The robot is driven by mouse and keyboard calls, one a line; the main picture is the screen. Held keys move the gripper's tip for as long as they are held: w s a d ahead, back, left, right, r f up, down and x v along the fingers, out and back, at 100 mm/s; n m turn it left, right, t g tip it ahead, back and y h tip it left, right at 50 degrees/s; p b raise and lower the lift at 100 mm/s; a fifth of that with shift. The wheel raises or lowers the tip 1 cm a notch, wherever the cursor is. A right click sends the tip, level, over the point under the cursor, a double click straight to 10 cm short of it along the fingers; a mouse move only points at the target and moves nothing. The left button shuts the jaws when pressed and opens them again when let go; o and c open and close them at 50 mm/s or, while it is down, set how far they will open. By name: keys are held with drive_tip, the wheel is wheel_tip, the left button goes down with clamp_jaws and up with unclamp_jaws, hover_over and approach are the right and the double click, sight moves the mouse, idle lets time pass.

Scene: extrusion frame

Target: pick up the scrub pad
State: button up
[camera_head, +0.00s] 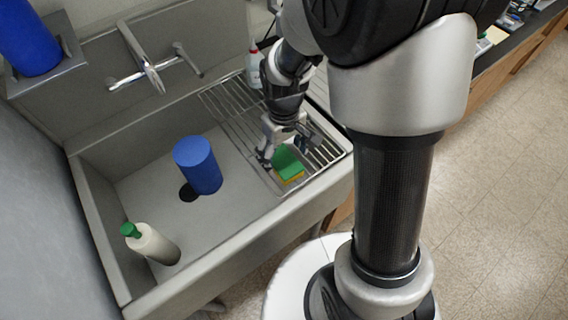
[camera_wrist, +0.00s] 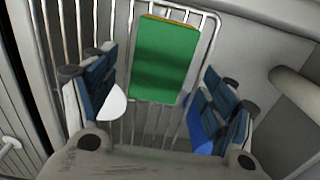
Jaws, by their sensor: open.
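The scrub pad (camera_head: 288,163) is green on top with a yellow layer below. It lies on the wire rack (camera_head: 325,158) at the right side of the sink. My gripper (camera_head: 284,150) is open just above and beside the pad in the head view, partly in front of it. In the wrist view the pad (camera_wrist: 164,58) shows its green face, in line with the gap between the open fingers (camera_wrist: 155,105) and ahead of them. Nothing is between the fingertips that I can see as held.
A blue cylinder (camera_head: 198,166) stands in the sink basin (camera_head: 150,190), left of the rack. A white bottle with a green cap (camera_head: 152,243) is at the front left. A spray bottle (camera_head: 254,66) stands behind the rack. The faucet (camera_head: 148,68) is at the back.

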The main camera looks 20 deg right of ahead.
sight(284, 160)
wheel_tip(284, 160, down, 4)
drive_tip(key=shift+b, duration=0.6)
drive_tip(key=shift+c, duration=0.4)
drive_tip(key=c, duration=0.9)
drive_tip(key=shift+r, duration=0.15)
